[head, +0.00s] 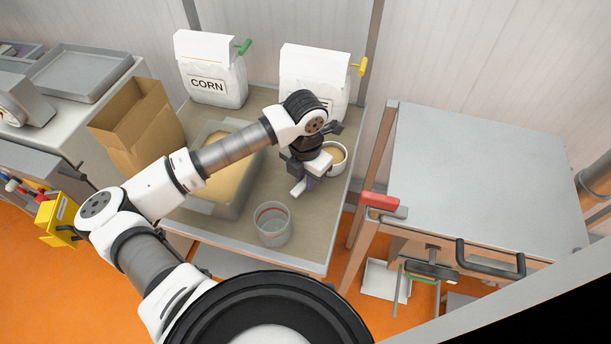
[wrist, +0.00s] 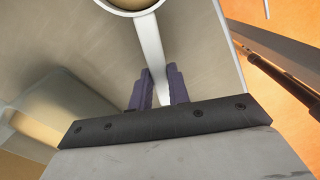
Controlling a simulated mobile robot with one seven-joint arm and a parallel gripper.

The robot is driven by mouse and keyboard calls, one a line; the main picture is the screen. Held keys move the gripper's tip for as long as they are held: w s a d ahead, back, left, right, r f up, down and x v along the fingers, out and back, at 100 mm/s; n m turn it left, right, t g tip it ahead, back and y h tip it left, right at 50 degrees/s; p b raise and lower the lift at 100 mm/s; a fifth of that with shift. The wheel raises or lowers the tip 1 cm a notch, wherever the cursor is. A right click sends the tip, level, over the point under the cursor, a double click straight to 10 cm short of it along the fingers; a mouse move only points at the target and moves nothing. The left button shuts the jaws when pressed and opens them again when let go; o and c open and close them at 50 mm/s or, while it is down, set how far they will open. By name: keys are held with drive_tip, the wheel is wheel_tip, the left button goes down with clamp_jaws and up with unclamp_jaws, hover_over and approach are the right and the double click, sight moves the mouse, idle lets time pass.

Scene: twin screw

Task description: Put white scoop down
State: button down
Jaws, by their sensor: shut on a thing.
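The white scoop (head: 336,169) is at the right side of the worktable, with tan material in its round bowl. In the wrist view its white handle (wrist: 151,48) runs between the two purple-grey fingers of my gripper (wrist: 157,86). My gripper (head: 312,176) is shut on this handle, and the bowl lies beyond the fingertips. In the head view my wrist hides most of the handle. I cannot tell whether the bowl touches the tabletop (head: 318,222).
A grey tub (head: 210,207) of tan material stands to the left. A clear round container (head: 273,226) is near the front edge. A corn bag (head: 211,84) and another white bag (head: 324,68) stand behind. A cardboard box (head: 150,140) is at far left. A grey-topped table (head: 470,180) stands right.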

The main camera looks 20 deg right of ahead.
drive_tip(key=c, duration=1.3)
unclamp_jaws()
drive_tip(key=shift+r, duration=0.1)
drive_tip(key=shift+r+p, duration=0.2)
drive_tip(key=shift+p, duration=0.3)
drive_tip(key=shift+r+b, duration=0.35)
drive_tip(key=shift+b, duration=0.2)
drive_tip(key=shift+r+b, duration=1.55)
drive_tip(key=shift+r, duration=4)
